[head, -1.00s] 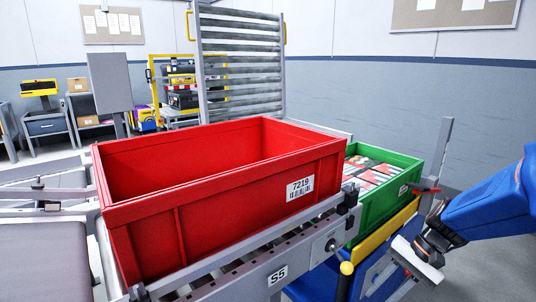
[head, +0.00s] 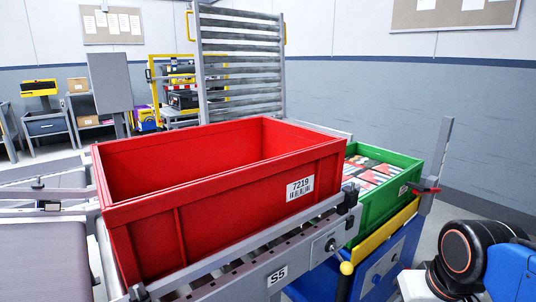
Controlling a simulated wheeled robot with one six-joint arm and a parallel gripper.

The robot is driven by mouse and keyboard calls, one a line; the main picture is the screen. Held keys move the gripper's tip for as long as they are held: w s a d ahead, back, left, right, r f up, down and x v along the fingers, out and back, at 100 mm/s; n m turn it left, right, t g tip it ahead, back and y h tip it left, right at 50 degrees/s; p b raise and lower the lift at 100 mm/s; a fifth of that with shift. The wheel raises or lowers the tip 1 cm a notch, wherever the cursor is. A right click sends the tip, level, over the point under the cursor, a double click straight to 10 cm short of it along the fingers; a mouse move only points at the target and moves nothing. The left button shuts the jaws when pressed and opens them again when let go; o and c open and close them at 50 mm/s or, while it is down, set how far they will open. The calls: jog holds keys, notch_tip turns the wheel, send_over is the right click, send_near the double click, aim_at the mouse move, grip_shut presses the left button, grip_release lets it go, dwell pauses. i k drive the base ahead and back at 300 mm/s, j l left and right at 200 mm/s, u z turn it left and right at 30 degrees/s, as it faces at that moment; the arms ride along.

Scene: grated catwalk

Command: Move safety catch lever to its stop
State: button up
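A small red lever (head: 425,189) sits on the upright grey post (head: 437,160) at the right end of the green crate, and it lies roughly level. A short handle with a yellow ball knob (head: 346,268) stands at the front right of the roller conveyor. I cannot tell for certain which of the two is the safety catch lever. My gripper (head: 413,286) shows only as a pale part at the lower right edge, below the red lever and right of the yellow knob, apart from both. My dark wrist joint and the frame edge hide its fingers.
A slatted grey gate (head: 240,60) rises behind.

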aim_at(403, 266)
jog(key=l+z, duration=0.1)
jog(key=z, duration=0.65)
